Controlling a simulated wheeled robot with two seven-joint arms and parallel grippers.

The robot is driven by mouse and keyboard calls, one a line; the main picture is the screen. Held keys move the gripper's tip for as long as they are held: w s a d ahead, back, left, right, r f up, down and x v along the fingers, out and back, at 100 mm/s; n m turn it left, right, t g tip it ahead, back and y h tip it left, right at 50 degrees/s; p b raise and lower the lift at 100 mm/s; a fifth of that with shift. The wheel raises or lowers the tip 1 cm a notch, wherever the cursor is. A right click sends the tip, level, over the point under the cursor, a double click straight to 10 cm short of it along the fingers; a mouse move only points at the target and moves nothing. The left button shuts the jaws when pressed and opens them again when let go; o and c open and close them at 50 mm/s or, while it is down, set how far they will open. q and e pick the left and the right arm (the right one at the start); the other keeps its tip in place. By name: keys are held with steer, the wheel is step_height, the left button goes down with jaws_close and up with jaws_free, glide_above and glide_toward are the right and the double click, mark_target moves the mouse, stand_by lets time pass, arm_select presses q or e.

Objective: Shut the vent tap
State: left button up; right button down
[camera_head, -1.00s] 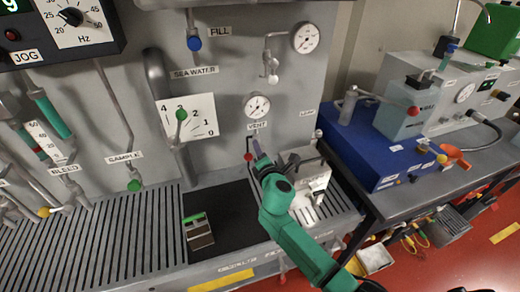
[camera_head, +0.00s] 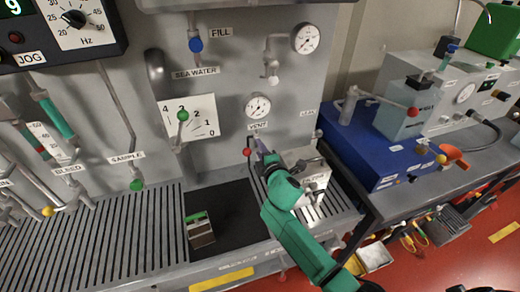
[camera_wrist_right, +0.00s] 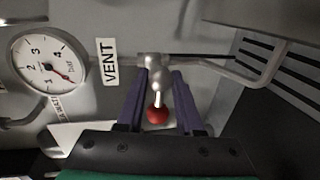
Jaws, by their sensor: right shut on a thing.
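The vent tap is a small silver valve (camera_wrist_right: 152,62) beside the VENT label (camera_wrist_right: 108,62), with a short lever ending in a red ball (camera_wrist_right: 157,113). In the right wrist view the ball lies between the two purple fingers of my right gripper (camera_wrist_right: 157,92), which is shut on the tap. In the head view my right gripper (camera_head: 262,147) is at the panel under the VENT label (camera_head: 258,126), and the red ball (camera_head: 248,151) shows just left of its fingers. The fingers partly hide the valve there. My left gripper is not in view.
A pressure gauge (camera_head: 258,106) sits above the tap. A bent pipe (camera_wrist_right: 265,70) runs beside it. A green-and-grey block (camera_head: 199,231) lies on the dark mat (camera_head: 232,215). A blue unit (camera_head: 370,150) stands further right.

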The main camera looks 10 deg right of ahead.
steer(key=c, duration=0.9)
jaws_free()
steer(key=b+v, duration=0.2)
steer(key=v, duration=1.2)
steer(key=shift+s+r, duration=0.1)
steer(key=shift+s, duration=0.15)
